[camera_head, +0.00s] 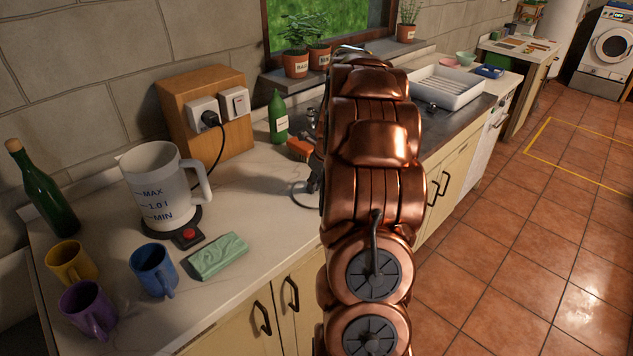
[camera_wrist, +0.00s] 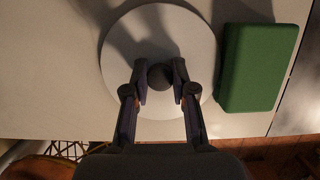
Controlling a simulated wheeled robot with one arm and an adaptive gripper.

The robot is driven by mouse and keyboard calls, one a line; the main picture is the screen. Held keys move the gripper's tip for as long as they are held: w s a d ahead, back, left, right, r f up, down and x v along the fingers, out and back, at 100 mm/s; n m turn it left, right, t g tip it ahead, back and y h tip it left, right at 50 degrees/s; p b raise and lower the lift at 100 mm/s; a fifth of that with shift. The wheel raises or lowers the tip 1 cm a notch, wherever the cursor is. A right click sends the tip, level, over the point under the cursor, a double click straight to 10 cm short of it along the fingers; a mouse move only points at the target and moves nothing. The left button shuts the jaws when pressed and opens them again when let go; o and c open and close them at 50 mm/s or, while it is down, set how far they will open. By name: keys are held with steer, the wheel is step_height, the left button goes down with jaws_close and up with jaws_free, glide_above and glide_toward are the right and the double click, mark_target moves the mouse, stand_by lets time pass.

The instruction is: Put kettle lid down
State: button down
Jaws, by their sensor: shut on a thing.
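The kettle (camera_head: 160,190) is white with blue level marks and stands open-topped on its dark base on the counter. Its lid (camera_wrist: 118,48) is a pale round disc with a dark knob (camera_wrist: 160,76), seen in the wrist view. My gripper (camera_wrist: 161,80) is shut on the knob, one finger on each side. The lid is over the pale counter; I cannot tell whether it touches it. In the head view my arm hides most of the gripper and lid.
A green block (camera_wrist: 258,66) lies close to the lid's right. Blue (camera_head: 153,270), yellow (camera_head: 72,264) and purple (camera_head: 87,310) mugs, a red-buttoned switch (camera_head: 189,236) and a dark green bottle (camera_head: 45,190) surround the kettle. A pale green bar (camera_head: 218,256) lies near the front edge.

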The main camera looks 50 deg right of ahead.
steer(key=c, duration=1)
jaws_free()
steer(key=shift+f, duration=0.1)
steer(key=shift+o, duration=0.2)
